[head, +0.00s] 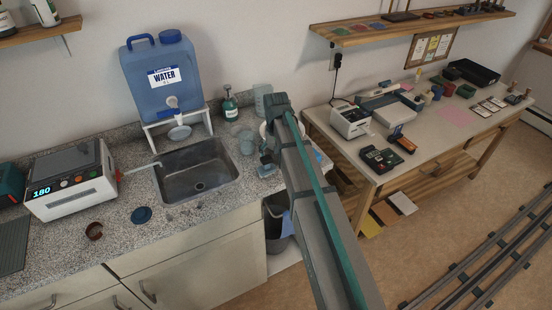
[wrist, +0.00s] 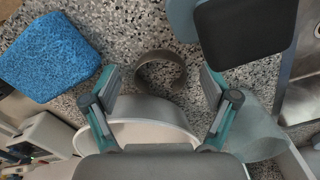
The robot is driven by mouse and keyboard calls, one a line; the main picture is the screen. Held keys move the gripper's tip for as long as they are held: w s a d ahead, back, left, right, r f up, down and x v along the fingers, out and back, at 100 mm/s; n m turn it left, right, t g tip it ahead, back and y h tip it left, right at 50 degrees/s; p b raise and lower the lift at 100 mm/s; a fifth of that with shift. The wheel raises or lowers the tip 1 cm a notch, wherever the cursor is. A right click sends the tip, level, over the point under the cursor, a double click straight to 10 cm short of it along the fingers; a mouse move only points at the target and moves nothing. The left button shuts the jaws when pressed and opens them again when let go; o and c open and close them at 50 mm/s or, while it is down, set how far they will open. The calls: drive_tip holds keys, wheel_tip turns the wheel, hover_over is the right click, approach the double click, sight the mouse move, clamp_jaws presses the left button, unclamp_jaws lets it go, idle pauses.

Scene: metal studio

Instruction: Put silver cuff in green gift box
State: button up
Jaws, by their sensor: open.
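The silver cuff (wrist: 160,56) is a grey C-shaped band on the speckled counter in the wrist view. My gripper (wrist: 160,83) is open, with one finger on each side of the cuff's position in the picture; I cannot tell its height above it. Nothing is between the fingers in their grasp. In the head view my arm hides the cuff and most of the gripper. A small green box (head: 466,91) stands on the desk at the right, beside small red and blue ones; it appears to be the green gift box.
A white bowl (wrist: 150,137) lies close below the cuff in the wrist view. A blue sponge (wrist: 50,57) is left and a black block (wrist: 245,32) upper right. The sink (head: 198,170) is nearby. A printer-like device (head: 350,120) stands at the desk's left end.

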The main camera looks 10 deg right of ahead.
drive_tip(key=c, duration=1.3)
drive_tip(key=shift+r, duration=0.2)
